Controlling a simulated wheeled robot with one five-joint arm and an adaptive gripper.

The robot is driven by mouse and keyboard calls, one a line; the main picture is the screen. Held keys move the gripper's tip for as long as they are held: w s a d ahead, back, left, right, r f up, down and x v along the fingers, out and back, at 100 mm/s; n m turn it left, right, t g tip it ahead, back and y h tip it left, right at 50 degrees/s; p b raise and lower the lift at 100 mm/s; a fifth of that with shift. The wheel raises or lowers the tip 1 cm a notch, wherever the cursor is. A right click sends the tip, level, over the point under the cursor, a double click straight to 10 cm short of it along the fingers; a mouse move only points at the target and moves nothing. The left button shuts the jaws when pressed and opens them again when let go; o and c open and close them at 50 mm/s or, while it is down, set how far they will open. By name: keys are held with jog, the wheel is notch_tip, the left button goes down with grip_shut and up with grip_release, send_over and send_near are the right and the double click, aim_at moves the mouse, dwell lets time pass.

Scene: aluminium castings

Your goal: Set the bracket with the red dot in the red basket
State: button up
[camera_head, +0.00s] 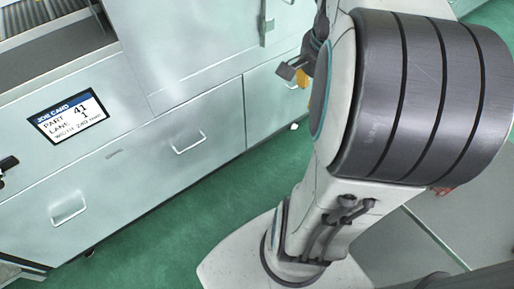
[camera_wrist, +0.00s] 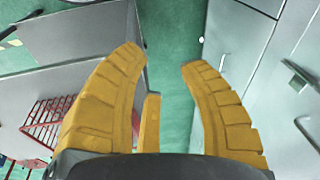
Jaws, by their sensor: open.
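A small part of my gripper (camera_head: 303,79) shows in the head view beside the cabinet front, mostly hidden by my arm. A red wire basket (camera_wrist: 43,122) shows at the left of the wrist view, beyond the left finger, which hides part of it. My gripper is apart from it. I cannot make out a bracket with a red dot in either view.
A pale metal cabinet (camera_head: 150,140) with drawers and handles fills the left of the head view. A job card display (camera_head: 67,113) is on its front. A grey panel or tabletop (camera_wrist: 75,50) is left of my fingers. Green floor (camera_head: 150,235) is clear between.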

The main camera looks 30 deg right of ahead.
jog(key=s+a+f+n, duration=0.1)
jog(key=a+f+n, duration=0.1)
jog(key=a+n, duration=0.5)
jog(key=s+a+f+n+t+y, duration=0.1)
jog(key=s+a+f+n, duration=0.1)
jog(key=a+n, duration=0.6)
jog(key=a, duration=0.3)
jog(key=shift+s+a+n+t, duration=0.25)
jog(key=shift+n+t, duration=0.05)
notch_tip(320, 180, up, 5)
jog(key=p, duration=0.4)
jog(key=shift+d+f, duration=0.1)
jog(key=shift+f, duration=0.1)
